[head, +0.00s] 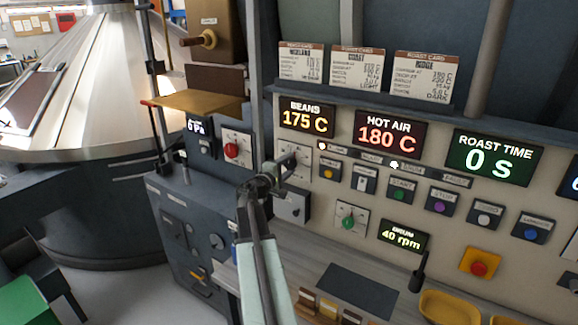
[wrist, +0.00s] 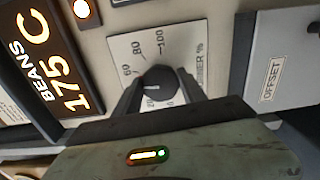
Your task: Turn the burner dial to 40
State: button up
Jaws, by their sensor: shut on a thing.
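The burner dial (wrist: 158,82) is a round dark knob with a white pointer line on a white scale plate (wrist: 120,47). In the wrist view 60, 80 and 100 are readable; the lower numbers are partly hidden by my gripper. The pointer points left in the picture, toward the part of the scale below 60; its exact value is unclear. My gripper (wrist: 159,92) is shut on the dial, one finger on each side. In the head view my gripper (head: 279,172) is at the scale plate (head: 298,151), and it hides the dial.
The BEANS display (head: 307,118) reads 175 C and HOT AIR (head: 388,134) reads 180 C. An OFFSET box (wrist: 276,66) juts out beside the dial. A red knob (head: 232,150) is to the left, a green dial (head: 348,223) below right.

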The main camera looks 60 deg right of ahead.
jog(key=n, duration=0.4)
jog(key=shift+n, duration=0.4)
dwell(0.4)
jog(key=o, duration=1.4)
jog(key=shift+c, duration=0.2)
jog(key=a, duration=0.8)
